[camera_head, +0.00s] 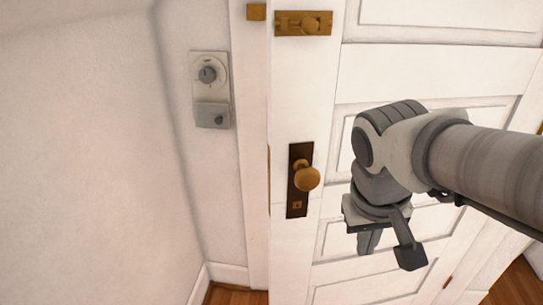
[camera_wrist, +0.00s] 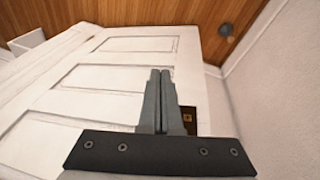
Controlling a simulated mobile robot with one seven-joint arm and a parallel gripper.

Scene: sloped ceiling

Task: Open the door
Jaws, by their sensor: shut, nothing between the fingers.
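The white panelled door (camera_head: 385,85) fills the right of the head view and also shows in the wrist view (camera_wrist: 110,75). Its round brass knob (camera_head: 306,178) sits on a dark plate (camera_head: 297,207) near the door's left edge. My gripper (camera_head: 367,243) is to the right of the knob and lower in the picture, apart from it. In the wrist view its two fingers (camera_wrist: 160,72) are together and empty. Part of a dark plate (camera_wrist: 188,117) shows just right of them; the knob is hidden there. I cannot tell whether the door is slightly ajar.
A brass latch (camera_head: 303,23) is on the door above the knob, beside a small brass catch (camera_head: 256,12) on the frame. A grey dial fixture (camera_head: 210,88) is on the white wall (camera_head: 95,150) at left. Wooden floor (camera_head: 516,285) shows at the bottom right.

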